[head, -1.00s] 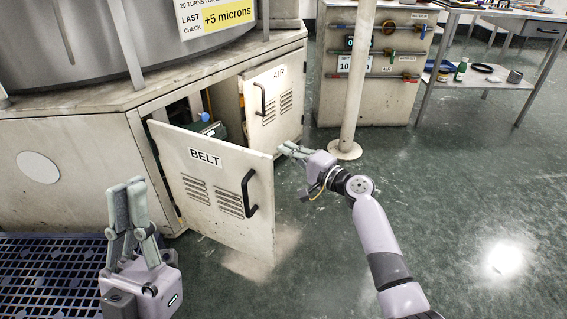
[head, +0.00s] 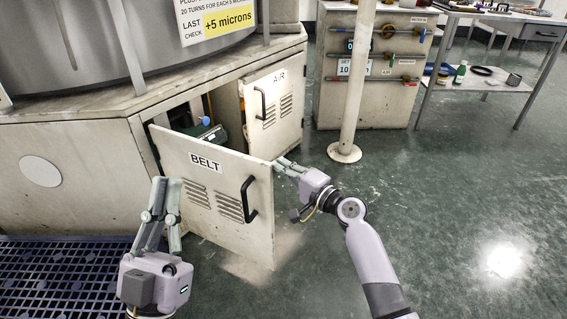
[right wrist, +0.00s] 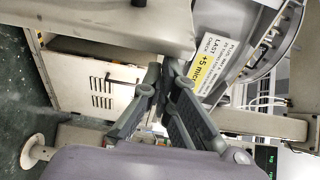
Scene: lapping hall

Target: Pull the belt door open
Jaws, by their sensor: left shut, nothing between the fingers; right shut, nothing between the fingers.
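The belt door (head: 222,222) is a pale, worn panel with a "BELT" label, vents and a black handle (head: 249,199). It stands swung out from the cabinet, with a dark gap behind its top and left side. My right gripper (head: 278,164) is shut and empty at the door's upper free edge, its fingertips close to the panel; I cannot tell if they touch. In the right wrist view its fingers (right wrist: 165,78) show beside a pale panel at the top. My left gripper (head: 168,184) is shut and empty, in front of the door's hinge side in the picture.
The air door (head: 270,112) also stands ajar behind the belt door. A white post (head: 352,90) rises from the floor to the right, before a valve cabinet (head: 390,105). A blue grating (head: 60,275) lies at lower left. The green floor at right is clear.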

